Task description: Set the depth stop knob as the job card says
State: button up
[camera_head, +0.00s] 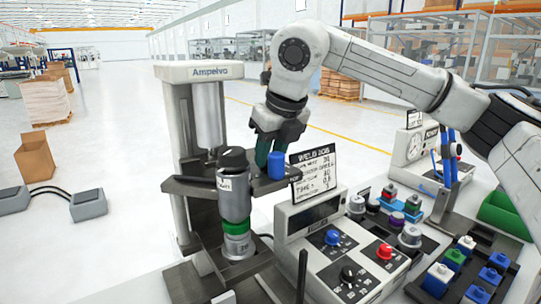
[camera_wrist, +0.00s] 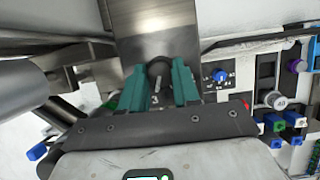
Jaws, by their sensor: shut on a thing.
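My gripper (camera_head: 268,150) has teal fingers and is at the press, beside its dark plate. In the wrist view my gripper (camera_wrist: 158,88) is shut on a dark round knob (camera_wrist: 158,70), which I take to be the depth stop knob. A pale "3" shows just below it, between the fingers. In the head view the knob is hidden by my gripper. The job card (camera_head: 314,169) stands upright behind the control box. Its heading looks like "WELD JOB"; the lines below are too small to read surely.
The control box (camera_head: 318,215) carries blue, red and black knobs. Right of it are trays of coloured parts and a green bin (camera_head: 505,212). Open floor lies beyond.

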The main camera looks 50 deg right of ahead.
jog(key=o, duration=1.1)
jog(key=shift+c, duration=0.2)
jog(key=shift+r, duration=0.1)
jog(key=v, duration=1)
jog(key=shift+s+r, duration=0.2)
jog(key=shift+r, duration=0.1)
jog(key=shift+a, duration=0.1)
